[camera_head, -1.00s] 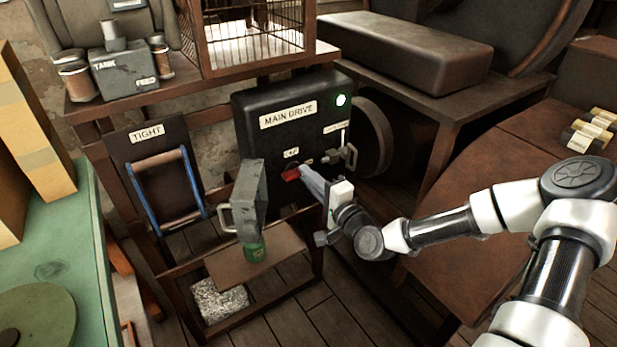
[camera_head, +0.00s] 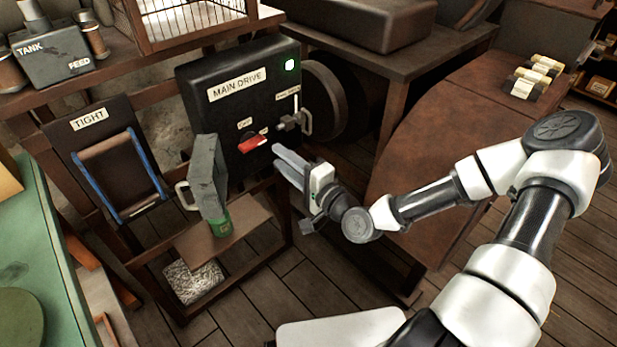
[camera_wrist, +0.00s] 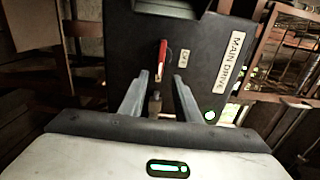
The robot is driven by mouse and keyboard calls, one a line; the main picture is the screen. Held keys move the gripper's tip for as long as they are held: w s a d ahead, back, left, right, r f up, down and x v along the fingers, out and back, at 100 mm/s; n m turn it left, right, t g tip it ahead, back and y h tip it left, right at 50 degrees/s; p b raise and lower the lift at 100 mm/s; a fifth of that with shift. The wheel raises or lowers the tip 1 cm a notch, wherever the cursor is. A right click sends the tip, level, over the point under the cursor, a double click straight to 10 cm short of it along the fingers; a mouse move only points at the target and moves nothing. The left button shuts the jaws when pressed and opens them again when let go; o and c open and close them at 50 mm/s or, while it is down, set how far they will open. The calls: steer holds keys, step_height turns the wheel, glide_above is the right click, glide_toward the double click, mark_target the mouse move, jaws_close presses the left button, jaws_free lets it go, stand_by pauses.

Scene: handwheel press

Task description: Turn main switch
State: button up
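The main switch is a red handle (camera_head: 252,144) on the front of a black box marked MAIN DRIVE (camera_head: 238,88). A green light (camera_head: 290,65) glows at the box's upper right corner. My gripper (camera_head: 278,157) is to the right of the red handle and apart from it, with its fingers pointing towards the box. In the wrist view my gripper (camera_wrist: 161,78) is open, with nothing between its fingers. The red handle (camera_wrist: 161,60) shows ahead, in line with the gap. A small label (camera_wrist: 184,58) sits beside it.
A metal latch (camera_head: 293,122) juts from the box's right side, close to my gripper. Open floor shows below.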

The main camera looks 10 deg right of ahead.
steer(key=v, duration=1)
steer(key=shift+p, duration=0.3)
